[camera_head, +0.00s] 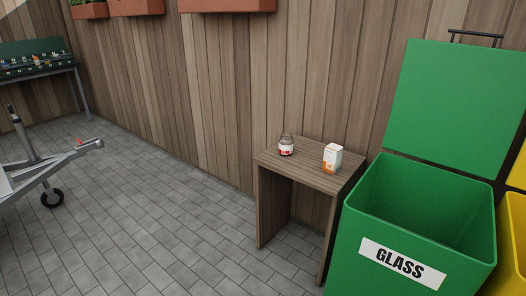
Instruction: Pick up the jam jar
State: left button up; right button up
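Neither of my grippers shows in the head view.
A white and orange carton (332,157) stands on the same table, right of the jar. An open green bin marked GLASS (370,262) is close to the table's right side, with a yellow bin (513,240) beyond. A metal frame with a wheel (50,178) is at left. The paved floor between is clear.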

aim_at(286, 142)
jog(key=u, duration=0.25)
jog(key=k, duration=0.75)
jog(key=u, duration=1)
jog(key=i, duration=2.35)
jog(key=z, duration=0.6)
jog(key=i, duration=1.55)
jog(key=z, duration=1.15)
